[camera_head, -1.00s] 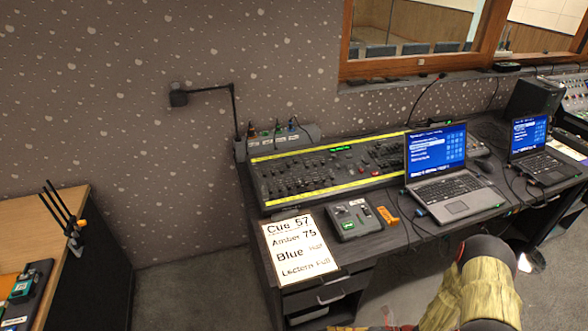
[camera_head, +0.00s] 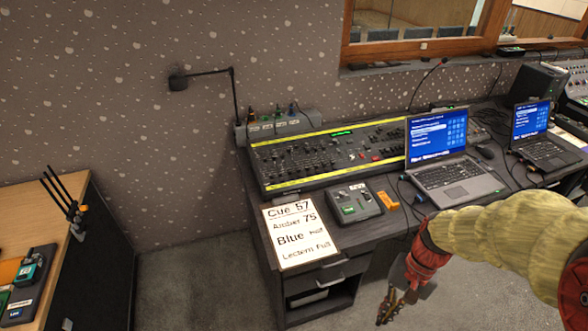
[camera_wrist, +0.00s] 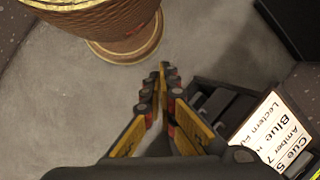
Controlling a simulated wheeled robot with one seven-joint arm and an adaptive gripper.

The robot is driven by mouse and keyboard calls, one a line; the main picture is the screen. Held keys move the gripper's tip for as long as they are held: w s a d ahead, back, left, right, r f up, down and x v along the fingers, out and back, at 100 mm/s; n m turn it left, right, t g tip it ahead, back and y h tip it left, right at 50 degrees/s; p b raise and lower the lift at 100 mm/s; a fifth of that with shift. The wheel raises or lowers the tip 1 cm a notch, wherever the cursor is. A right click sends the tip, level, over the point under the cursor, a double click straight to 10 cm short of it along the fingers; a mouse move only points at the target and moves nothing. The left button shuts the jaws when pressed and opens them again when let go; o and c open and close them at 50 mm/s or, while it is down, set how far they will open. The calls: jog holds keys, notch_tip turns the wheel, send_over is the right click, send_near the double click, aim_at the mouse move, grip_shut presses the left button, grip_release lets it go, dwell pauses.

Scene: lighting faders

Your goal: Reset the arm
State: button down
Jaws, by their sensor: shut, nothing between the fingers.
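My arm reaches in from the right edge in the head view, with a yellow sleeve and a red wrist. My gripper (camera_head: 384,318) hangs low over the grey floor, in front of the desk and apart from it, pointing down. In the wrist view the two black and yellow fingers (camera_wrist: 164,72) meet at their tips with nothing between them. The lighting desk with its faders (camera_head: 330,158) lies behind the gripper, untouched. The cue card (camera_head: 297,235) lies at the desk's front left. It also shows at the right of the wrist view (camera_wrist: 285,128).
A small control box (camera_head: 354,204) and an orange block (camera_head: 388,200) lie beside the card. Two laptops, the nearer (camera_head: 455,182) and the farther (camera_head: 545,155), stand to the right. A wooden table (camera_head: 50,225) stands at the left. Floor between is clear.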

jog(key=s+a+r+n+t+h, duration=0.1)
jog(key=r+t, duration=0.3)
jog(key=r, duration=0.6)
jog(key=s+a+r+n+t+h, duration=0.2)
jog(key=r+n+t, duration=0.2)
jog(key=r, duration=0.6)
jog(key=shift+n, duration=0.3)
